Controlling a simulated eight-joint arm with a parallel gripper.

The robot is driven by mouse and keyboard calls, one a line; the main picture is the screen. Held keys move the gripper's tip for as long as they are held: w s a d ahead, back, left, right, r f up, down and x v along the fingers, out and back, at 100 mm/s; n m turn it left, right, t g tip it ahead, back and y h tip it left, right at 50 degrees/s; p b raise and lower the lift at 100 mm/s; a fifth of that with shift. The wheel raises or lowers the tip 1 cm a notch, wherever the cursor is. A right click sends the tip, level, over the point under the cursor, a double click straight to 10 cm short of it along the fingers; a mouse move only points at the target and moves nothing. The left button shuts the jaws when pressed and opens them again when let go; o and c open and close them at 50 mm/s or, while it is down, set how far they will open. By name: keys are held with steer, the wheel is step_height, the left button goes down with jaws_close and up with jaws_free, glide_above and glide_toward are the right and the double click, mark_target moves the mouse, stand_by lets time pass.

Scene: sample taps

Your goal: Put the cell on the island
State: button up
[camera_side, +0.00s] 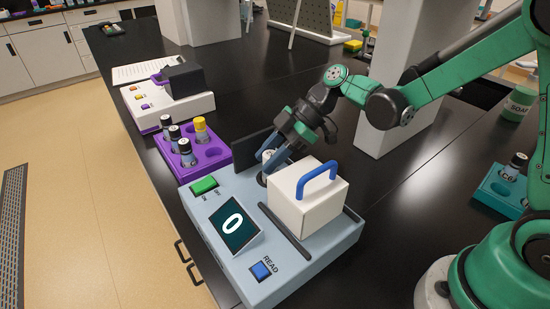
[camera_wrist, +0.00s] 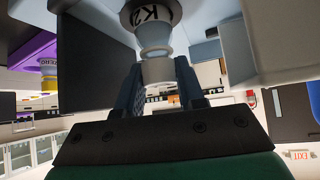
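A cell marked K2 (camera_wrist: 152,18) shows at the top of the wrist view, with a pale cap (camera_wrist: 158,71) towards me. In the side view its white top (camera_side: 267,156) shows on the light blue instrument (camera_side: 340,240), between a black upright panel (camera_side: 252,150) and a white box. My gripper (camera_side: 275,165) reaches down there. In the wrist view, my fingers (camera_wrist: 160,68) stand close on both sides of the cap. I cannot tell whether they press on it. The cell's lower part is hidden in the side view. I cannot tell which thing is the island.
The white box (camera_side: 308,208) with a blue handle (camera_side: 316,180) stands close beside my gripper. The display (camera_side: 234,224) reads 0. A purple rack (camera_side: 212,153) holds several vials; a teal rack (camera_side: 492,189) holds a vial (camera_side: 514,166). A grey pillar (camera_side: 385,120) rises behind. Black counter (camera_side: 400,190) lies bare between.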

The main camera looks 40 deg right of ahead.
mark_target(271, 154)
jaws_close()
steer(key=shift+r, duration=0.1)
step_height(271, 154, up, 19)
steer(key=s+d+f, duration=0.7)
steer(key=d+f, duration=0.5)
steer(key=d, duration=0.1)
steer(key=shift+s+d+f, duration=0.1)
steer(key=shift+s+f, duration=0.05)
steer(key=shift+f, duration=1.6)
steer(key=shift+s+d+f, duration=0.1)
steer(key=shift+s+f, duration=0.1)
steer(key=shift+f, duration=1.55)
steer(key=shift+s+f, duration=0.15)
steer(key=shift+f, duration=1.6)
